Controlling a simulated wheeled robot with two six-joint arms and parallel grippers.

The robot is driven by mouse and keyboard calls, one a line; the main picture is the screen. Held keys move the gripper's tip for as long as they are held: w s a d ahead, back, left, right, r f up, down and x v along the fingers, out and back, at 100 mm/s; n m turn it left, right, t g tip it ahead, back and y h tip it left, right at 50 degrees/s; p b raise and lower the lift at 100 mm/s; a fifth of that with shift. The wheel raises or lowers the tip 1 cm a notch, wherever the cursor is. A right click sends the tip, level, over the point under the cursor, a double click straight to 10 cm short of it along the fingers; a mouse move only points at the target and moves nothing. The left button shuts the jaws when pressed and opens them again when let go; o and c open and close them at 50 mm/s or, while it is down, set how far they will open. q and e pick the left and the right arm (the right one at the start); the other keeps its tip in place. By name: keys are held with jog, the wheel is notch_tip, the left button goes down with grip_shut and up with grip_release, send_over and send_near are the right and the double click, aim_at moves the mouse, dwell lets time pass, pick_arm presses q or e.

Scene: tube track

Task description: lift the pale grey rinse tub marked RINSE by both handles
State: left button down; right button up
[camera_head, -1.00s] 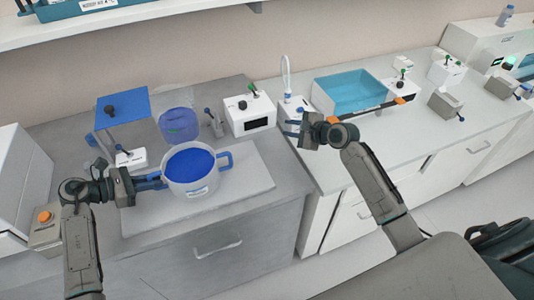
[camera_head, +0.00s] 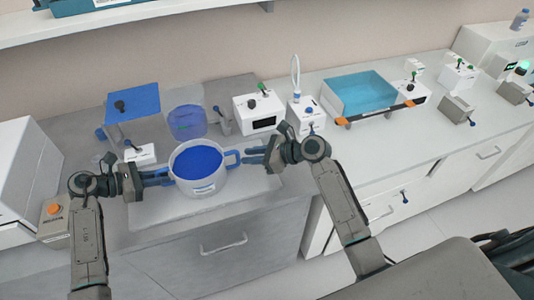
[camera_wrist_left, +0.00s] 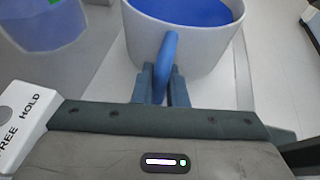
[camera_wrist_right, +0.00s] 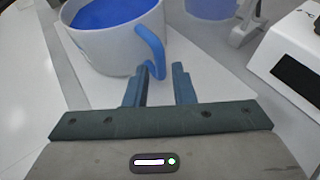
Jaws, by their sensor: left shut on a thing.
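The pale grey rinse tub (camera_head: 208,184) stands upright on a light board, holding blue liquid; its front label is too small to read. My left gripper (camera_head: 163,178) is shut on the tub's left blue handle (camera_wrist_left: 167,55), which shows between its fingers in the left wrist view. My right gripper (camera_head: 250,157) is open beside the right blue handle (camera_head: 233,157). In the right wrist view, that handle (camera_wrist_right: 152,48) is just ahead of the fingertips, its lower end near the left finger. Whether they touch is unclear.
The light board (camera_head: 160,212) lies on the grey worktop. Behind the tub are a clear blue-tinted container (camera_head: 187,122), a blue-topped stand (camera_head: 133,103) and a white box with a dark panel (camera_head: 258,113). A teal basin (camera_head: 360,93) stands further right.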

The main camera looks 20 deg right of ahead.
aim_at(239, 163)
jog(key=shift+x, duration=2.4)
grip_shut()
